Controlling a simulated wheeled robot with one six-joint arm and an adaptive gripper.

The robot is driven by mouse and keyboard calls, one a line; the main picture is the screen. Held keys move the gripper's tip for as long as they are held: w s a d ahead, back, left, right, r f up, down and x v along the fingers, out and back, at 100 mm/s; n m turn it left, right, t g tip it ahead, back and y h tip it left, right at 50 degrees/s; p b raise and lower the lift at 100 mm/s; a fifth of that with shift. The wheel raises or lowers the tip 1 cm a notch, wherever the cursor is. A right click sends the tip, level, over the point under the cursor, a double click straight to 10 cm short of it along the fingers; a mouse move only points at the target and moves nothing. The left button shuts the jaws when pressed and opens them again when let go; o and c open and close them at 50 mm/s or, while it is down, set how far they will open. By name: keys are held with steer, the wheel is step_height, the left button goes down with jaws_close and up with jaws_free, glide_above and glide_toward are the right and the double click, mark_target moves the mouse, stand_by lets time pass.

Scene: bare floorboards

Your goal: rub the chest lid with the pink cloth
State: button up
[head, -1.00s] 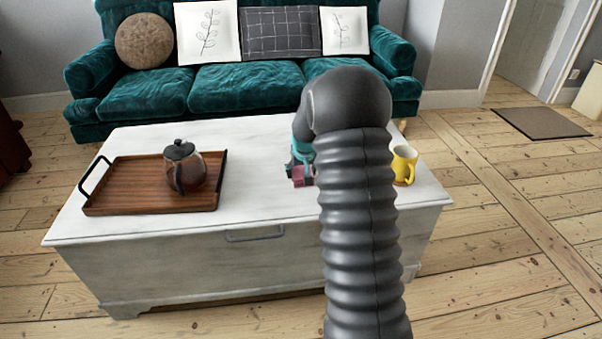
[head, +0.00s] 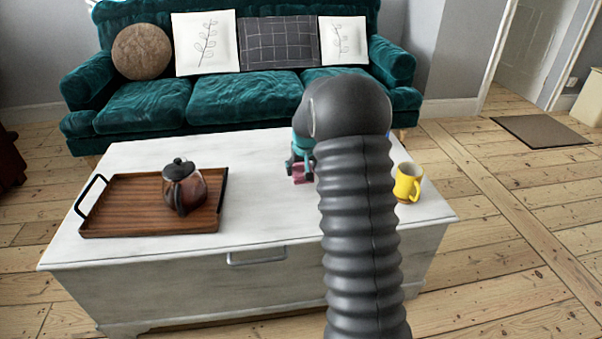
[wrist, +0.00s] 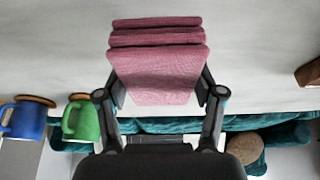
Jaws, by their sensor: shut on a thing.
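The white chest lid (head: 265,215) is the top of a low, pale chest in front of the sofa. My gripper (head: 302,165) is over the lid right of its middle, partly hidden by my arm. It is shut on the folded pink cloth (head: 303,174). In the wrist view the pink cloth (wrist: 158,70) lies between the two fingers of my gripper (wrist: 158,88), in layered folds against the white lid (wrist: 255,75). The cloth is at or very close to the lid; I cannot tell if it touches.
A wooden tray (head: 110,220) with a teapot (head: 184,188) stands on the lid's left. A yellow mug (head: 408,183) is near the right edge. The wrist view shows a blue mug (wrist: 27,120) and a green mug (wrist: 82,122). A teal sofa (head: 150,105) is behind. The lid's front middle is clear.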

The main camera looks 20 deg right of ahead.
steer(key=shift+r, duration=2.15)
